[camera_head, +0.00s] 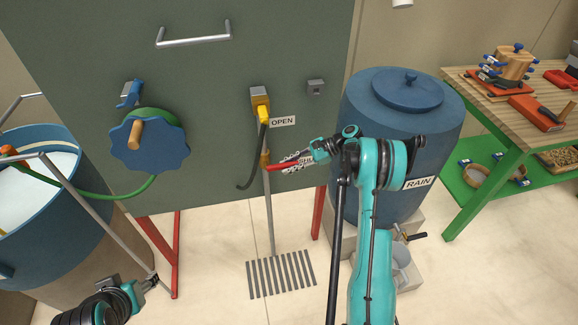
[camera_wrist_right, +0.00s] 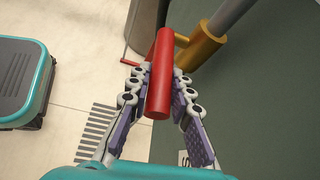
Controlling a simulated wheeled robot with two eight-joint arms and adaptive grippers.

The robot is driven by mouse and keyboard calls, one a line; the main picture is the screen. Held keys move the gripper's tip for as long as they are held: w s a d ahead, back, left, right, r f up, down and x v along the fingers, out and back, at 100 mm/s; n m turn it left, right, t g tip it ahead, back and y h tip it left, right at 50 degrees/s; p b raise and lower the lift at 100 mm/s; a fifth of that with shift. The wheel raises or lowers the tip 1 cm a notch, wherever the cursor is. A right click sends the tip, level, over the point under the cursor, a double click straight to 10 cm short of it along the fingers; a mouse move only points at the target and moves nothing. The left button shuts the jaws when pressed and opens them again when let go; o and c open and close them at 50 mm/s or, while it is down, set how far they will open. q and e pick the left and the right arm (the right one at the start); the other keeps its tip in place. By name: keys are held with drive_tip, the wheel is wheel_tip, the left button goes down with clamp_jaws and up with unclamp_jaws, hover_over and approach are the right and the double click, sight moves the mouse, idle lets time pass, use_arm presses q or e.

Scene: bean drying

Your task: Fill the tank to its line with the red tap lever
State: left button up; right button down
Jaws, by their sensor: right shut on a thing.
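The red tap lever (camera_head: 279,167) sticks out to the right from a brass valve (camera_head: 265,158) on an upright grey pipe. It lies nearly level, beside a partly covered label. My right gripper (camera_head: 292,162) is shut around it. The right wrist view shows the red lever (camera_wrist_right: 160,75) between both fingers, with the brass valve (camera_wrist_right: 200,45) just beyond. A blue open tub (camera_head: 60,225) with pale contents stands at the left; I cannot make out a fill line. My left gripper (camera_head: 152,282) is low at the left, away from the lever; its finger state is unclear.
An OPEN label (camera_head: 283,121) sits above the lever by a yellow nozzle (camera_head: 262,112). A blue RAIN barrel (camera_head: 400,120) stands close right. A blue handwheel (camera_head: 150,150) and green hose (camera_head: 115,195) are left. A floor grate (camera_head: 282,273) lies below. A workbench (camera_head: 500,115) is far right.

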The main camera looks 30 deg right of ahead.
drive_tip(key=c, duration=1.3)
unclamp_jaws()
drive_tip(key=shift+c, duration=0.2)
drive_tip(key=shift+v, duration=3.75)
drive_tip(key=shift+f, duration=0.1)
